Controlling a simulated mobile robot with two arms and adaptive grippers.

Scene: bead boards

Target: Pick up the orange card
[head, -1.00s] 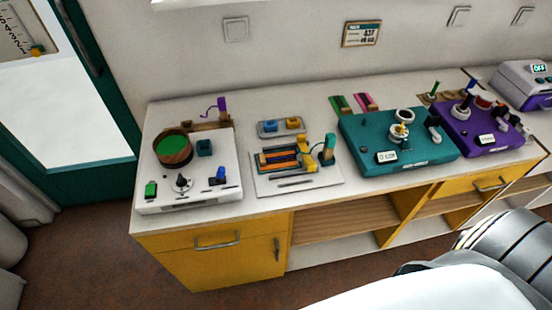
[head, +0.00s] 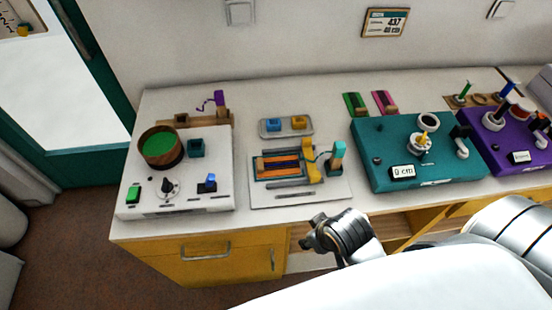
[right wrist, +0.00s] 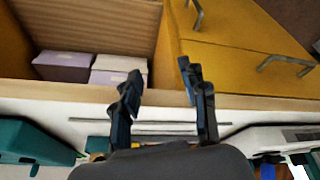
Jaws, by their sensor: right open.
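No separate loose orange card stands out. Orange strips (head: 283,163) show inside a teal-edged frame on the white bead board (head: 325,190), at the middle of the counter in the head view. I cannot tell whether they are the orange card. My right gripper (head: 310,235) is at the counter's front edge, just in front of that board, apart from it. In the right wrist view my right gripper (right wrist: 160,76) is open, with nothing between its fingers. My left gripper is not in view.
A green card (head: 355,104) and a pink card (head: 385,103) lie at the back. A white device (head: 215,150) stands left, a teal device (head: 385,155) and a purple device (head: 500,150) right.

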